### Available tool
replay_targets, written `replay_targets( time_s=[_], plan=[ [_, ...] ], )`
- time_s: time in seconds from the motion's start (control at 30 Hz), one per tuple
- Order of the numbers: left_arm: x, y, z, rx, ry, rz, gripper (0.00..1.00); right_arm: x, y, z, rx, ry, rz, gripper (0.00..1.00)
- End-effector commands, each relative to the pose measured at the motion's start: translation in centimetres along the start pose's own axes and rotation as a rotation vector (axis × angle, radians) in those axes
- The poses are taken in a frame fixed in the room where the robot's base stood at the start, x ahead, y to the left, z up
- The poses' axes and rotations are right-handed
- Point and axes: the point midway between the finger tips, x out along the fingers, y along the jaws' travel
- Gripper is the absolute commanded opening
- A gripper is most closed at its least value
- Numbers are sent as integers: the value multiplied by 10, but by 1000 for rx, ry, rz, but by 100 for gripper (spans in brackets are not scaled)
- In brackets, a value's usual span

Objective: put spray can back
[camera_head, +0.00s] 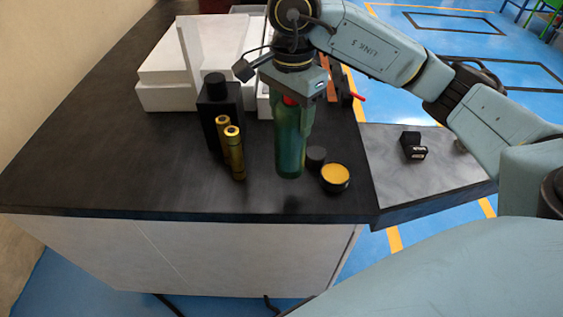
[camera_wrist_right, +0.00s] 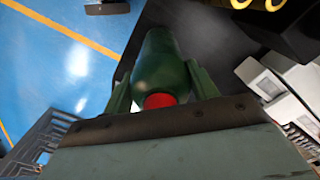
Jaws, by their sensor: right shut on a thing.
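The spray can is a green cylinder (camera_head: 289,150) with a red top, upright in the head view near the front of the black counter. My right gripper (camera_head: 292,112) comes down from above and is shut on its upper part. In the right wrist view the green can (camera_wrist_right: 160,65) with its red cap lies between the two green fingers (camera_wrist_right: 162,92). I cannot tell whether the can's base touches the counter or hangs just above it. My left gripper is not in view.
Two gold cylinders (camera_head: 233,155) and a black bottle (camera_head: 219,110) stand left of the can. A round tin with a yellow top (camera_head: 335,176) and a small black cylinder (camera_head: 316,157) stand close on its right. White boxes (camera_head: 165,97) stand behind. The counter (camera_head: 90,165) is clear at left.

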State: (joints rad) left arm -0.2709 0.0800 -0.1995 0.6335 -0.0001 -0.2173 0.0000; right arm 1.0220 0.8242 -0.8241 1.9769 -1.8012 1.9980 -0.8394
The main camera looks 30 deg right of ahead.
Motion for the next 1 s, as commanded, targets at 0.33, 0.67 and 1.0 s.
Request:
replay_targets(
  time_s=[0.33,0.67,1.0],
  plan=[
    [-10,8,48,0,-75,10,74,48,0,0,-2,-1,0,2],
    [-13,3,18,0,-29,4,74,85,0,0,-2,0,0,2],
    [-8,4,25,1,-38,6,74,88,0,0,-3,0,-1,2]
  ],
)
